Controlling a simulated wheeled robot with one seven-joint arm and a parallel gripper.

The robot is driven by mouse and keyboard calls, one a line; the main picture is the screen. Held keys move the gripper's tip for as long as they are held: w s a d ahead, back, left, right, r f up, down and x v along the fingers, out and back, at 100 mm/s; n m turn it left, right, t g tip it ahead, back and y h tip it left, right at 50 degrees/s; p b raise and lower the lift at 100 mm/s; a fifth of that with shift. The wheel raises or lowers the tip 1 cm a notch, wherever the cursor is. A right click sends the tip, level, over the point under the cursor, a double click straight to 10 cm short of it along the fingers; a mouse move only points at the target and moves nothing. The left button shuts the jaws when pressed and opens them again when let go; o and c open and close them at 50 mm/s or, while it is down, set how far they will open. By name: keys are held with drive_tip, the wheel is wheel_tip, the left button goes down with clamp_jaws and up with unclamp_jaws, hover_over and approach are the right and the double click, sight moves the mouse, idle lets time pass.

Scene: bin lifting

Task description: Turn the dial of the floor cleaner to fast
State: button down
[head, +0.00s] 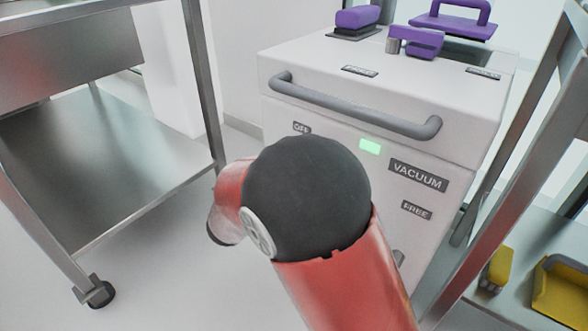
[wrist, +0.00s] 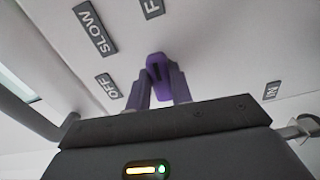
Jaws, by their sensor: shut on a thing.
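The floor cleaner (head: 390,70) is a white box-shaped machine with a grey bar handle (head: 355,107). In the wrist view its white panel (wrist: 225,60) carries dark labels: OFF (wrist: 109,86), SLOW (wrist: 95,27) and one cut off at the top edge starting with F (wrist: 153,7). The purple dial (wrist: 157,66) sits on this panel, with a dark slot on it. My gripper (wrist: 158,78) is shut on the dial, one finger on each side. I cannot tell which label the dial points to. In the head view my arm hides the dial and gripper.
A green light (head: 369,146), a VACUUM label (head: 418,175) and a FREE label (head: 416,210) show on the cleaner's front. Purple parts (head: 450,20) sit on its top. A steel table (head: 100,175) stands at left, and yellow items (head: 555,290) lie at lower right.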

drive_tip(key=shift+f+m, duration=0.1)
drive_tip(key=shift+m, duration=0.5)
drive_tip(key=c, duration=1.2)
unclamp_jaws()
drive_tip(key=shift+c, duration=0.2)
drive_tip(key=shift+s, duration=0.1)
drive_tip(key=v, duration=0.7)
drive_tip(key=shift+s+a, duration=0.25)
drive_tip(key=shift+d, duration=0.1)
